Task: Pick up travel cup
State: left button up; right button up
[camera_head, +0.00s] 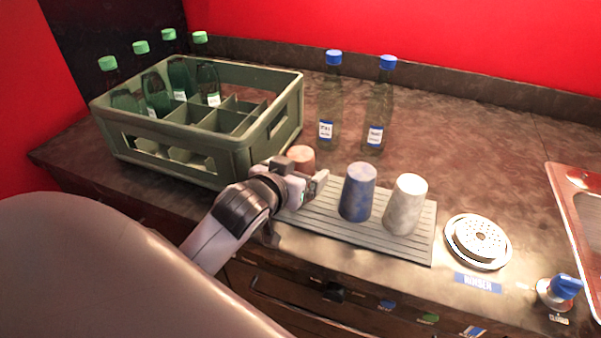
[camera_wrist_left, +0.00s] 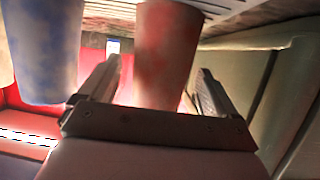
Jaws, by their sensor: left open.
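Three upside-down-looking cups stand in a row on a grey ribbed mat (camera_head: 410,245). They are a reddish-orange cup (camera_head: 301,155), a blue cup (camera_head: 358,192) and a cream cup (camera_head: 405,204). My left gripper (camera_head: 300,173) is open at the reddish cup and hides its lower part in the head view. In the left wrist view the reddish cup (camera_wrist_left: 165,50) stands between the two open fingers, with gaps visible at its sides. The blue cup (camera_wrist_left: 45,45) is beside it on the left there. My right gripper is not in view.
A green crate (camera_head: 240,150) with several green-capped bottles stands just left of the cups. Two blue-capped bottles (camera_head: 328,110) (camera_head: 378,115) stand behind the mat. A round metal rinser (camera_head: 478,240) and a blue-handled tap (camera_head: 562,290) are at the right.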

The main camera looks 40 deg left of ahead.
pick_arm(q)
jog(key=shift+w+a+f, duration=0.1)
jog(key=shift+w+f, duration=0.15)
jog(key=shift+w, duration=0.4)
jog(key=c, duration=1.2)
jog(key=shift+o, duration=0.2)
jog(key=shift+r, duration=0.1)
notch_tip(320, 180, up, 20)
